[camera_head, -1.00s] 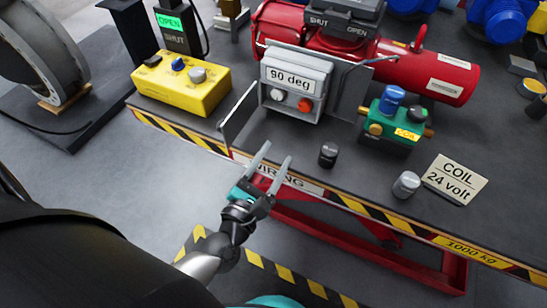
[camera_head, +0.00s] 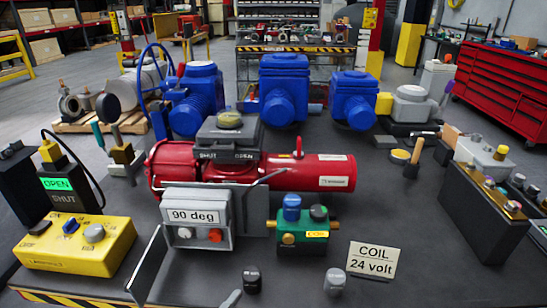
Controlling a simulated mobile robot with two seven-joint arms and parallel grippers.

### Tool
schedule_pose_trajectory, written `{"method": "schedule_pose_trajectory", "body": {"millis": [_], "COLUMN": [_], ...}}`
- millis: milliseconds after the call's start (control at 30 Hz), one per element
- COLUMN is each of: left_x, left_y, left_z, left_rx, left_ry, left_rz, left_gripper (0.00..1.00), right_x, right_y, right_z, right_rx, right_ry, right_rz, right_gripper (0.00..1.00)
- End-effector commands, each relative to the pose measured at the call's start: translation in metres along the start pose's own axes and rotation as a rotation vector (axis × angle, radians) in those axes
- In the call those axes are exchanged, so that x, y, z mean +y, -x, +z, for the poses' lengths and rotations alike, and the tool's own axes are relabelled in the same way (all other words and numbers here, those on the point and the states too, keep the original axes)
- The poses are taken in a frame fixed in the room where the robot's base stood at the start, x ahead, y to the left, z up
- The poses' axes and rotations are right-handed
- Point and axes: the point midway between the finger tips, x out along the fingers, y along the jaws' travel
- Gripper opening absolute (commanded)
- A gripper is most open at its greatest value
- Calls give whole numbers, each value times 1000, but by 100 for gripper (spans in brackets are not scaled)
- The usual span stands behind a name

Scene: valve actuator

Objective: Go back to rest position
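Only a small grey fingertip of my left gripper (camera_head: 230,299) shows at the bottom edge. Nothing is seen held. My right gripper is out of view.
The dark table holds a red actuator (camera_head: 325,172), a yellow control box (camera_head: 75,243), a green valve block (camera_head: 302,234), a "COIL 24 volt" sign (camera_head: 373,260) and two small knobs (camera_head: 252,279) (camera_head: 335,281). Blue actuators (camera_head: 284,88) stand behind.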

Motion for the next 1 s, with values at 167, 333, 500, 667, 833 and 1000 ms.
{"method": "schedule_pose_trajectory", "body": {"millis": [167,333,500,667,833,1000], "left_x": [-22,-43,-56,-61,-61,-78], "left_y": [9,31,64,95,127,135], "left_z": [13,5,-15,-34,-50,-64], "left_rx": [-73,-148,-237,-323,-413,-474], "left_ry": [-450,-857,-1201,-1408,-1547,-1589], "left_rz": [-218,-440,-678,-870,-1042,-1131], "left_gripper": [55,55,55,55,55,55], "right_x": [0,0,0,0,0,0], "right_y": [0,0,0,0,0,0], "right_z": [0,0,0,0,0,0], "right_rx": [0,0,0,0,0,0], "right_ry": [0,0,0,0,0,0], "right_rz": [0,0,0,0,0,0], "right_gripper": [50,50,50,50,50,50]}}
